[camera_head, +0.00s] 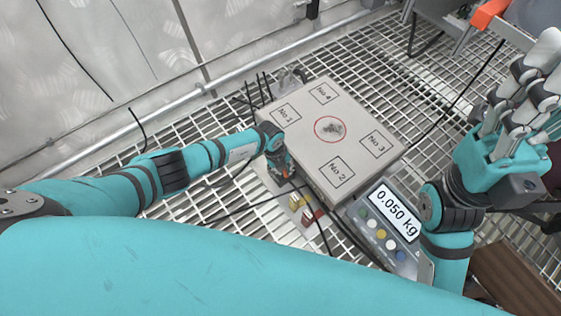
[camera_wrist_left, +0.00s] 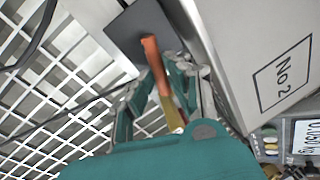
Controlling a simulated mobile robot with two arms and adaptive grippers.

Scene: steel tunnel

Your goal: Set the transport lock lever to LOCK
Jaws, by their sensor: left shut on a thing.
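The lever (camera_wrist_left: 152,55) is an orange-red bar in the left wrist view, rising from a dark plate (camera_wrist_left: 130,32) beside the scale's side wall. Its lower part looks yellowish. My left gripper (camera_head: 284,172) is at the left edge of the scale in the head view, and in the left wrist view its fingers (camera_wrist_left: 168,82) are shut on the lever from both sides. The gripper hides much of the lever in the head view. No LOCK marking is readable. My right gripper (camera_head: 520,110) is raised at the right, away from the lever, its fingers extended and seemingly empty.
The grey scale platform (camera_head: 318,105) has numbered corners and a red circle. Its display (camera_head: 393,212) reads 0.050 kg, with coloured buttons below. Small yellow (camera_head: 297,201) and red (camera_head: 310,217) pieces lie near its front. Dark cables cross the steel grating.

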